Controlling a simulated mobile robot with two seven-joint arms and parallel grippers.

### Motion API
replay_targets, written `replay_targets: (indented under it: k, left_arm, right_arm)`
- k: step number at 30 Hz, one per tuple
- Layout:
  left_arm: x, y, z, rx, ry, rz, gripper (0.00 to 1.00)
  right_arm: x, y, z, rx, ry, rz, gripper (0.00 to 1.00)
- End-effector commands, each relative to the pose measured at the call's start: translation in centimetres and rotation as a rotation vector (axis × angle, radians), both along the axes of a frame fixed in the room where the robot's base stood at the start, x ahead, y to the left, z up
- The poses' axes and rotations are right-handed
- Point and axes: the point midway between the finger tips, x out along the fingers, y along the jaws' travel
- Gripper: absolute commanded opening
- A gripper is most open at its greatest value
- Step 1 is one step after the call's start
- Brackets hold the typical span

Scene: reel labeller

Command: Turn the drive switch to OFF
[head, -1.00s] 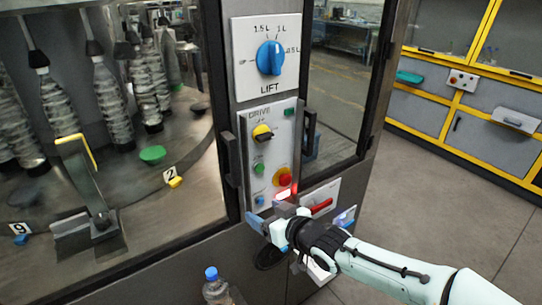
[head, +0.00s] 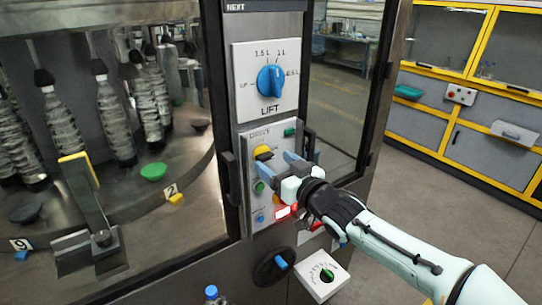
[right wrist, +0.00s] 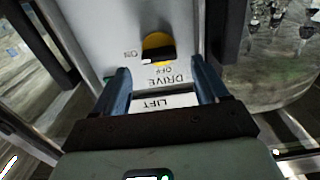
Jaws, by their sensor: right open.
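The drive switch (head: 262,152) is a yellow disc with a black bar handle on the white DRIVE panel (head: 257,211). In the head view my right gripper partly covers it. In the right wrist view the drive switch (right wrist: 157,42) shows upside down. Its bar lies roughly level there, with a white mark at the left end, on the ON side; OFF is printed between the bar and the word DRIVE. My right gripper (head: 275,161) is open and empty, its blue fingers pointing at the panel near the switch. In the wrist view the fingertips (right wrist: 160,70) are apart, short of the bar. My left gripper is out of view.
The LIFT dial (head: 270,81) is above the DRIVE panel. Dark upright handles flank the panel.

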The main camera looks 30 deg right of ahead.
Motion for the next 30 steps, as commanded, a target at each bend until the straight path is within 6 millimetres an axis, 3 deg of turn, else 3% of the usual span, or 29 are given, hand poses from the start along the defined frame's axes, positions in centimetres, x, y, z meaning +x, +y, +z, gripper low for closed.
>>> replay_targets:
  k: [6,17,22,30]
  left_arm:
    - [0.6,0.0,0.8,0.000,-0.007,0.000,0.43]
    - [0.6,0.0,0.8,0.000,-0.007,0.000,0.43]
    - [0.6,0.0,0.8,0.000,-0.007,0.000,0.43]
    - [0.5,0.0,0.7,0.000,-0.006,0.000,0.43]
  right_arm:
    - [2.4,0.2,0.0,0.001,0.001,0.000,0.74]
    - [2.8,0.2,0.0,0.001,0.000,-0.001,0.74]
    - [2.8,0.2,0.0,0.001,0.000,-0.001,0.18]
    - [2.8,0.2,-0.1,-0.014,0.000,-0.001,0.17]
